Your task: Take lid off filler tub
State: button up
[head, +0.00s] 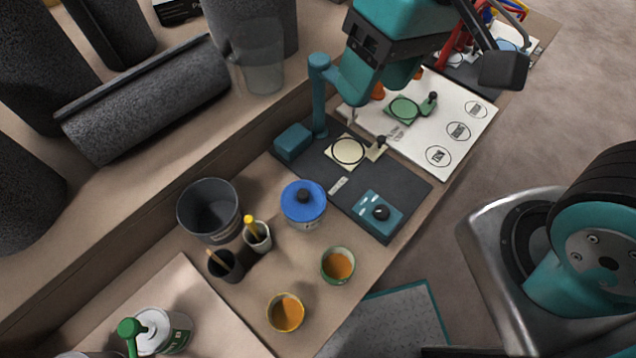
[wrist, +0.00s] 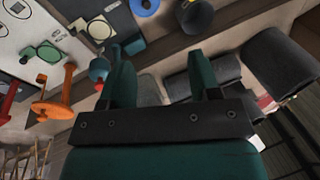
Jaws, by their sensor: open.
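The tub (head: 303,222) stands upright on the bench, left of the dark mat. Its round blue lid (head: 293,202) with a dark knob (head: 304,195) sits on top. A blue ring-like shape at the top edge of the wrist view looks like this lid (wrist: 145,7), cut off by the frame. My gripper (wrist: 160,68) is open, with two teal fingers apart and nothing between them. It is up over the far part of the bench, away from the tub. In the head view my arm shows at the top, but its fingertips are not clear.
A teal block (head: 366,212) lies right on the dark mat (head: 405,185).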

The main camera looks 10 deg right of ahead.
jog(key=w+a+f+m+h+b, duration=0.2)
jog(key=w+a+f+m+b, duration=0.15)
jog(key=f, duration=0.55)
jog(key=w+a+f+m+h+b, duration=0.1)
jog(key=w+a+f+m+b, duration=0.3)
jog(key=f, duration=0.6)
jog(key=b, duration=0.2)
send_over(303, 194)
jog(key=shift+n, duration=0.25)
jog(key=f, duration=1.1)
jog(key=shift+w, duration=0.35)
jog(key=shift+s+f+b, duration=0.15)
jog(key=shift+f+b, duration=0.2)
jog(key=shift+f, duration=1.2)
jog(key=shift+s+f+b, duration=0.15)
jog(key=shift+f+b, duration=0.15)
jog(key=shift+f, duration=1.25)
jog(key=shift+c, duration=0.2)
jog(key=c, duration=1)
